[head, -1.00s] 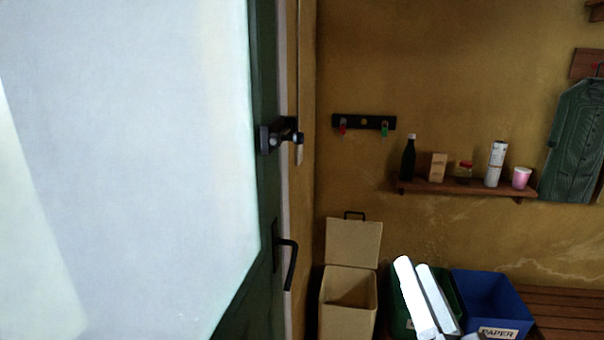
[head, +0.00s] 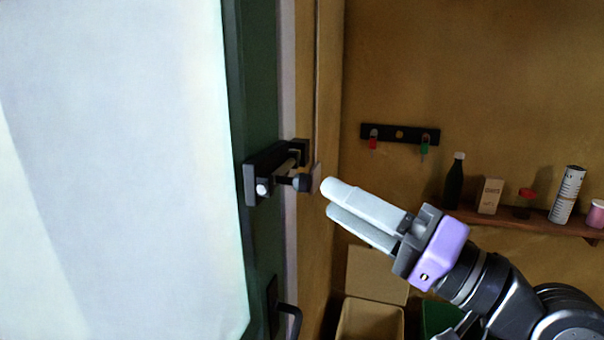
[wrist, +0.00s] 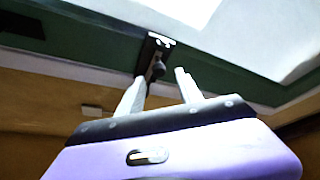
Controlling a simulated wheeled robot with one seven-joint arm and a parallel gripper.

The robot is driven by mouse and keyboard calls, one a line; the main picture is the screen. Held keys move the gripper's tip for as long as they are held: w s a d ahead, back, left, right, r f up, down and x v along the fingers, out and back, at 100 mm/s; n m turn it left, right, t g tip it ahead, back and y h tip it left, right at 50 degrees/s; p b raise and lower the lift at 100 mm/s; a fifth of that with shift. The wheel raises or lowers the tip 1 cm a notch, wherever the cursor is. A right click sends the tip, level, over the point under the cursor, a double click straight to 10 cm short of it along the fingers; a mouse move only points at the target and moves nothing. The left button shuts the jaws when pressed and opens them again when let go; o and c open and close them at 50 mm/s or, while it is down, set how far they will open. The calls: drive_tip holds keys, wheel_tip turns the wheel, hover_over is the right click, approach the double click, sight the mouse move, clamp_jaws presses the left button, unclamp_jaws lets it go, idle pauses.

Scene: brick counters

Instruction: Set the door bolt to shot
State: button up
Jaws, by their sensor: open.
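The black door bolt (head: 262,172) is fixed to the edge of the green door (head: 252,105), with a round dark knob (head: 302,182) sticking out to the right. A dark catch (head: 301,150) sits at its far end by the frame. In the wrist view the bolt (wrist: 154,52) and its knob (wrist: 157,69) show just beyond the fingers. My gripper (head: 330,198) is open and empty, its pale fingers pointing left at the knob, a small gap short of it. In the wrist view the knob lies between the lines of the two fingers (wrist: 158,84). Whether the bar enters the catch I cannot tell.
A door handle (head: 290,318) is below the bolt. A key rack (head: 400,134) hangs on the wall. A shelf (head: 530,222) with a bottle and several small items is at right. An open bin (head: 370,318) stands below.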

sight(308, 190)
drive_tip(key=shift+s+a+f, duration=0.1)
drive_tip(key=shift+a, duration=0.1)
drive_tip(key=shift+p+x, duration=1.1)
drive_tip(key=shift+x, duration=2.75)
drive_tip(key=shift+f, duration=0.1)
clamp_jaws()
